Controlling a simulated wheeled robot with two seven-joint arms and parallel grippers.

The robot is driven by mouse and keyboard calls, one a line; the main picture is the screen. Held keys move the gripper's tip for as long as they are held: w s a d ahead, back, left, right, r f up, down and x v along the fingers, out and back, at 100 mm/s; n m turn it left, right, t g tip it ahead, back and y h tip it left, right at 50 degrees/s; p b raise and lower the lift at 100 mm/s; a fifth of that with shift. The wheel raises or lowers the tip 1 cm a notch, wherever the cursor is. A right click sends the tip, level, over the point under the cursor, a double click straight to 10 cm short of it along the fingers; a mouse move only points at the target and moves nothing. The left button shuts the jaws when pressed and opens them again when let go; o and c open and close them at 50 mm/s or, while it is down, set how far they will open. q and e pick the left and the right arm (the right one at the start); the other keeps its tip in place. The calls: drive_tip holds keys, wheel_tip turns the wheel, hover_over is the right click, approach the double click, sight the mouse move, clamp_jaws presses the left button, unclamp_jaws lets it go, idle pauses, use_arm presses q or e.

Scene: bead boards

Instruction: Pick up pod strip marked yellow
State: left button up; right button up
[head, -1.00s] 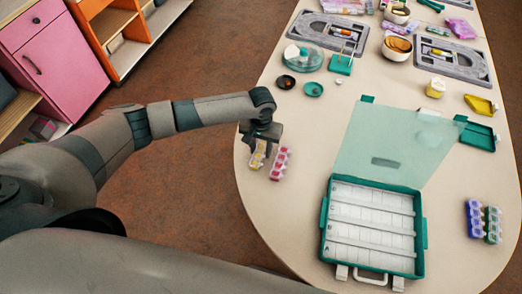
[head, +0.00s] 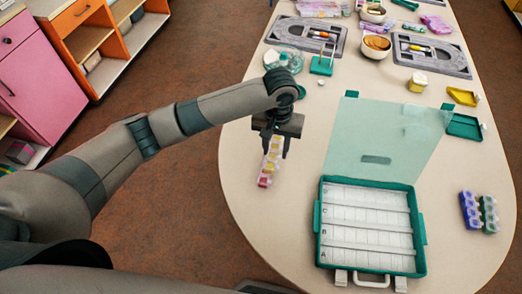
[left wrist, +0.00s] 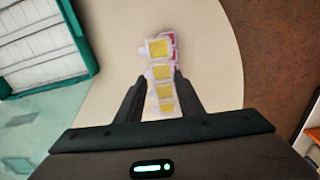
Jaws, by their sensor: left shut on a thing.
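The pod strip marked yellow (head: 274,147) is between the fingers of my left gripper (head: 273,149), which is shut on it. The left wrist view shows its column of yellow squares (left wrist: 163,74) between the two dark fingers. The strip appears held above the table, with its far end past the fingertips. A red-marked pod strip (head: 264,181) lies on the table just below it, partly hidden by the yellow one. Its red edge also shows in the left wrist view (left wrist: 174,42). My right gripper is not in view.
An open teal case (head: 319,223) with a white lettered grid stands to the right, lid raised behind. Blue (head: 470,210) and green (head: 489,214) pod strips lie at the far right. Grey trays (head: 433,55) and bowls are farther back. Table is clear between gripper and case.

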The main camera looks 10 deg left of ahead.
use_arm(q)
drive_tip(key=shift+s+d+r, duration=0.2)
drive_tip(key=shift+d+r, duration=0.4)
drive_tip(key=shift+d, duration=0.35)
